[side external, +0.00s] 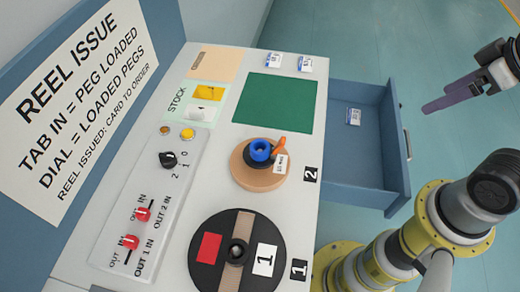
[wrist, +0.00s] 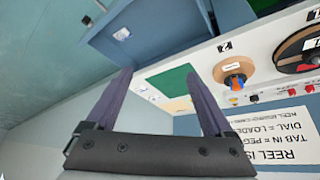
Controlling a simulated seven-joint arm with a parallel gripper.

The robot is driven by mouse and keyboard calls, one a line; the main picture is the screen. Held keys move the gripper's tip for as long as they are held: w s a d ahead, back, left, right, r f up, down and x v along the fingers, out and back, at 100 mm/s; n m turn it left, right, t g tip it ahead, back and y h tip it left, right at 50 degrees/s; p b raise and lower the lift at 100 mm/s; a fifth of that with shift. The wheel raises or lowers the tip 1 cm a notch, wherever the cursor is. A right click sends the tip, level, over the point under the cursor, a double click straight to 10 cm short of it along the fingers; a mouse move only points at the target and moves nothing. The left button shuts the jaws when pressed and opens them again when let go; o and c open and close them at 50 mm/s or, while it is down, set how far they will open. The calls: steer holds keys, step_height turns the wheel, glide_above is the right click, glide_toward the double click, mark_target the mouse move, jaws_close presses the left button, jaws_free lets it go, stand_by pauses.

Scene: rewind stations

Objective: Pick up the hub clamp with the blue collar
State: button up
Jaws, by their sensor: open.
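The hub clamp with the blue collar (side external: 260,150) sits on a round tan reel (side external: 245,176) at the station marked 2. An orange lever and a small white tag show beside the collar. In the wrist view the clamp (wrist: 236,80) is small and far off, to the right of the fingers. My gripper (side external: 440,98) is at the upper right of the side view, out past the open drawer and well apart from the clamp. In the wrist view its two purple fingers (wrist: 158,72) are spread, with nothing between them.
An open blue drawer (side external: 340,178) holding a white tag juts out from the bench. A black reel (side external: 210,222) sits at station 1. A green mat (side external: 275,103), a control panel with red switches (side external: 142,214), and a sign board (side external: 85,90) are nearby.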

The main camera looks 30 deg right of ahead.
steer(key=w+a+r+n, duration=0.2)
steer(key=w+r+n, duration=0.3)
steer(key=r+n, duration=0.2)
steer(key=n+g, duration=0.5)
steer(key=n, duration=0.7)
glide_above(260, 151)
step_height(260, 151, down, 8)
step_height(260, 151, down, 13)
steer(key=shift+f, duration=0.15)
jaws_close()
